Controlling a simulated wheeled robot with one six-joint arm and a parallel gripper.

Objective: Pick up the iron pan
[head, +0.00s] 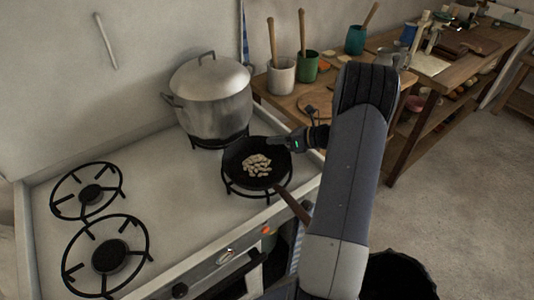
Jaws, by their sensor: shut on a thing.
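The iron pan (232,161) is dark and round and sits on the front right burner of the stove. Several pale pieces of food lie in its middle. Its brown handle (291,204) points toward the lower right, over the stove's front edge, and its end is hidden behind my arm. My gripper (291,143) reaches in from the right at the pan's right rim and is shut on the pan there. The fingertips are small and dark against the pan, so the exact grip is hard to make out.
A large lidded metal pot (210,98) stands right behind the pan. Empty burners (110,256) are on the left of the stove (165,205). A wooden table (345,72) with utensil cups (281,77) stands behind on the right. Open floor (450,200) lies to the right.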

